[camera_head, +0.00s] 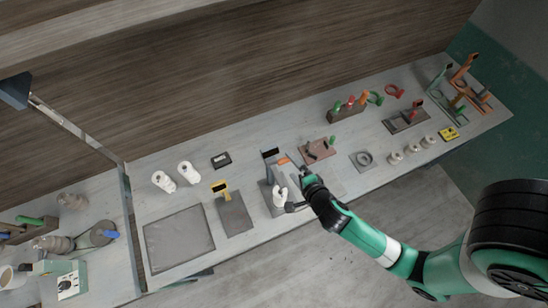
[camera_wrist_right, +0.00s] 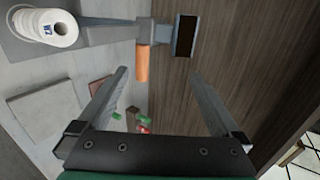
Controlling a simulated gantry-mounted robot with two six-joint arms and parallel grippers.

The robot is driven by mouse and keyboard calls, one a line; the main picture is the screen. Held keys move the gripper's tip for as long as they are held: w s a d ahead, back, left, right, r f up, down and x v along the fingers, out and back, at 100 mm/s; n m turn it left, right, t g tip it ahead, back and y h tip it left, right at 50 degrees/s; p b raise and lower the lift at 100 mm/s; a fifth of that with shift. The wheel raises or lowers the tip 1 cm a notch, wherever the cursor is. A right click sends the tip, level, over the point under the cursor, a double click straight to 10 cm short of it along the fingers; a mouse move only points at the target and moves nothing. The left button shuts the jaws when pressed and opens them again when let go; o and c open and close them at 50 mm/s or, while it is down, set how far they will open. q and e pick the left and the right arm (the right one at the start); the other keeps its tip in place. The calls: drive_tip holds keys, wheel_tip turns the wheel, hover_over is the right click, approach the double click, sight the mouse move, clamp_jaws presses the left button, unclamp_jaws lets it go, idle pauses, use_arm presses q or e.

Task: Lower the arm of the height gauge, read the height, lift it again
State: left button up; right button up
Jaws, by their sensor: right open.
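The height gauge stands mid-bench with a grey base, a grey column and a dark display (camera_head: 270,152); the display also shows in the right wrist view (camera_wrist_right: 185,35). Its orange grip (camera_head: 283,160) juts out beside the column and shows in the wrist view (camera_wrist_right: 142,63). A white cylindrical piece (camera_head: 279,196) stands on the gauge base, seen also in the wrist view (camera_wrist_right: 45,25). My right gripper (camera_head: 296,190) is open beside the gauge. In the wrist view the orange grip lies just beyond the fingertips, nearer the left finger; I see no contact. My left gripper is not in view.
Two white cylinders (camera_head: 188,172) stand to the left, near a small black box (camera_head: 221,160). A yellow-handled tool (camera_head: 221,187) stands on a grey plate, beside a large grey mat (camera_head: 178,240). A brown block fixture (camera_head: 318,150) and a grey ring plate (camera_head: 364,160) lie right.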

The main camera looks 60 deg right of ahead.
drive_tip(key=shift+g, duration=0.3)
drive_tip(key=w+d+f+b, duration=0.1)
drive_tip(key=f, duration=0.1)
drive_tip(key=w+d+f+b, duration=0.1)
drive_tip(key=d+f, duration=0.1)
drive_tip(key=f, duration=0.1)
drive_tip(key=w+d+f+b, duration=0.1)
drive_tip(key=d+f+b, duration=0.1)
drive_tip(key=shift+w+d+f, duration=0.2)
drive_tip(key=shift+w+f, duration=0.05)
drive_tip(key=shift+w+d+f+b, duration=0.2)
drive_tip(key=shift+w+d+b, duration=0.15)
drive_tip(key=shift+w, duration=0.05)
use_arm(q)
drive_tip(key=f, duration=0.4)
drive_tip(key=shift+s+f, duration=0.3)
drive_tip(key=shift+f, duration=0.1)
use_arm(e)
clamp_jaws()
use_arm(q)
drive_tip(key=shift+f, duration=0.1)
